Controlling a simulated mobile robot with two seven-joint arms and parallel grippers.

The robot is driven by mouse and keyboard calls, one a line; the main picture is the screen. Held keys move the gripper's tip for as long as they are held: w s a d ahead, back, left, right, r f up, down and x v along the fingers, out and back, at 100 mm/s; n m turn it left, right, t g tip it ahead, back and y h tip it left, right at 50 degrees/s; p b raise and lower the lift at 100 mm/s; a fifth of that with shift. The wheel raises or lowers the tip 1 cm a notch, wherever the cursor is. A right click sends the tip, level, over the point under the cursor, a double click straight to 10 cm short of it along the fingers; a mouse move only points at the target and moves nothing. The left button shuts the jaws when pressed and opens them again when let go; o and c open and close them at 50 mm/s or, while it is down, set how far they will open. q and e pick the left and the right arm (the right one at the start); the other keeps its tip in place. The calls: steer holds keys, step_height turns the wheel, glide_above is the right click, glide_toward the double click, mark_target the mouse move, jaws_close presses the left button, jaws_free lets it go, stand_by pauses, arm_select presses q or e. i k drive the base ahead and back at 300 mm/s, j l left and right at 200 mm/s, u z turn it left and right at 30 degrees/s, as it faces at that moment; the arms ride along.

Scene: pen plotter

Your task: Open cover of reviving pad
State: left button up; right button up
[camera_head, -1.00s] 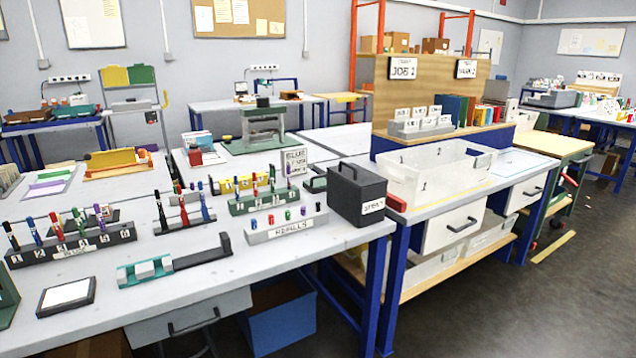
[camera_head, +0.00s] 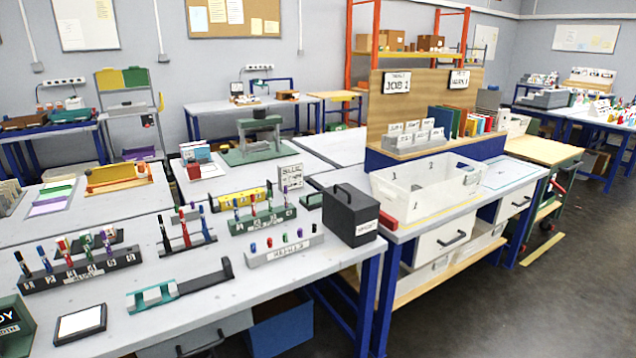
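No object in view has a readable reviving pad label. A flat, dark-framed square pad with a pale top (camera_head: 80,323) lies on the grey table at the front left; I cannot tell whether it is the reviving pad or whether it has a cover. Behind it stands a dark rack (camera_head: 82,273) of coloured pens. To its right lies a teal and black holder (camera_head: 180,287) with pale blocks. A small dark flat item (camera_head: 95,243) behind the rack is partly hidden. Neither of my grippers is in view.
A black lidded box with a handle (camera_head: 350,215) stands at the table's right end. A dark green box (camera_head: 12,326) is cut off at the left edge. Pen racks (camera_head: 262,219) and a grey labelled rack (camera_head: 285,248) fill the middle. Dark floor (camera_head: 500,310) is open at right.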

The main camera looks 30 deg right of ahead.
mark_target(313, 194)
steer(key=l+z, duration=0.4)
steer(key=i+l+z, duration=0.15)
steer(key=z, duration=0.2)
steer(key=i+l+z, duration=0.15)
steer(key=l+z, duration=0.25)
steer(key=j, duration=0.1)
